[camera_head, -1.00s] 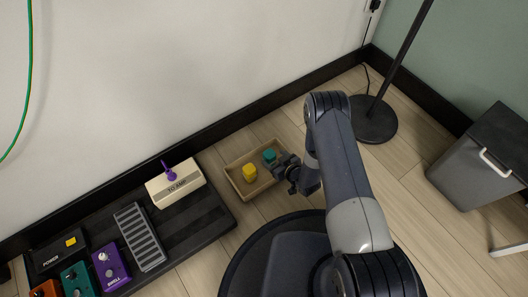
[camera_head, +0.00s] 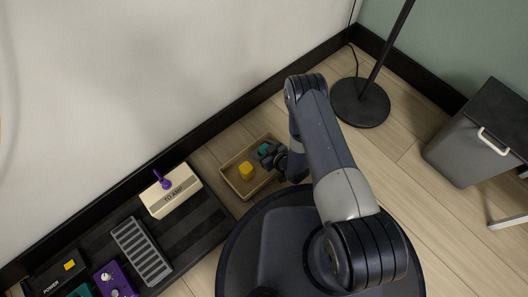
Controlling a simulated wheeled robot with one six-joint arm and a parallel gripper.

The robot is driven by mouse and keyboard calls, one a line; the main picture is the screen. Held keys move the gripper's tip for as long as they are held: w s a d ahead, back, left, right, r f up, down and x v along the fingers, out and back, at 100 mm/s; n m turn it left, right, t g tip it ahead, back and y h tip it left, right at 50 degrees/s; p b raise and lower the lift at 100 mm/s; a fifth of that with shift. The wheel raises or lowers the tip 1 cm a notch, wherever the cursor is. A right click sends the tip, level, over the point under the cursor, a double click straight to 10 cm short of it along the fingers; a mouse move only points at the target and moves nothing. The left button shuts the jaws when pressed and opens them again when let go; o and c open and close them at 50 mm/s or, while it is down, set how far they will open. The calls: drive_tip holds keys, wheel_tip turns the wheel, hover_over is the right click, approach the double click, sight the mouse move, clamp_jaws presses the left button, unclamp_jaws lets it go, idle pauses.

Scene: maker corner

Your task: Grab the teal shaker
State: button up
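The teal shaker (camera_head: 263,149) is in the far right part of a shallow wooden tray (camera_head: 237,187) on the floor. A yellow shaker (camera_head: 246,171) sits in the same tray, to the left of and nearer than the teal one. My gripper (camera_head: 268,155) is at the tray's right side, right at the teal shaker, and covers part of it. The fingers are small and dark here, so I cannot tell whether they are open or closed on it.
A black pedalboard (camera_head: 205,220) with a cream "TO AMP" box (camera_head: 171,190) lies left of the tray. The wall and dark skirting are close behind. A lamp base (camera_head: 360,103) and a grey bin (camera_head: 470,150) stand to the right, with bare floor between.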

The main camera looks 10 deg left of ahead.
drive_tip(key=c, duration=1)
